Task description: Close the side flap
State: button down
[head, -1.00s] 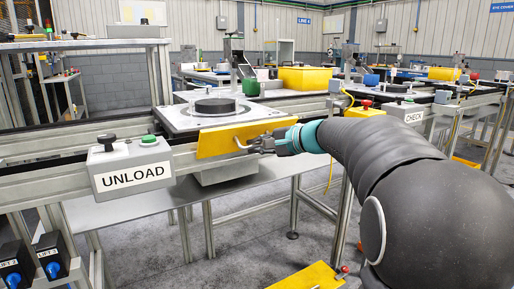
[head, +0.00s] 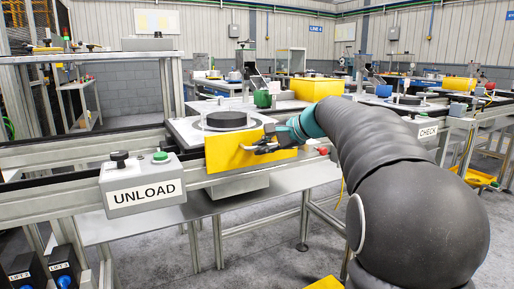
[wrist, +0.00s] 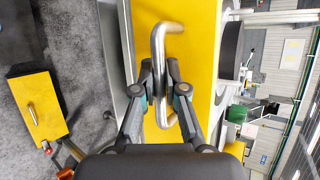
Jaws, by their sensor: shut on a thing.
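The side flap (head: 228,152) is a yellow panel on the near side of the conveyor station, beside the pallet (head: 185,127) that carries a round black clutch part (head: 226,119). Its broad face shows towards me. A bent metal handle stands out from the flap. My gripper (head: 272,142) is at the flap's front, shut on this handle. In the wrist view the flap (wrist: 190,30) fills the middle, and the handle (wrist: 164,32) passes between the fingers of my gripper (wrist: 160,78). The flap's hinge is not clear.
The UNLOAD button box (head: 141,186) stands close left of the flap. Open floor lies in front.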

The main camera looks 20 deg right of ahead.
jog(key=shift+r, duration=0.15)
jog(key=c, duration=1.2)
grip_release()
jog(key=shift+w+a, duration=0.1)
jog(key=shift+s+d+r, duration=0.1)
jog(key=shift+s+d, duration=0.15)
jog(key=v, duration=1.1)
jog(key=shift+s, duration=0.15)
jog(key=shift+r, duration=0.1)
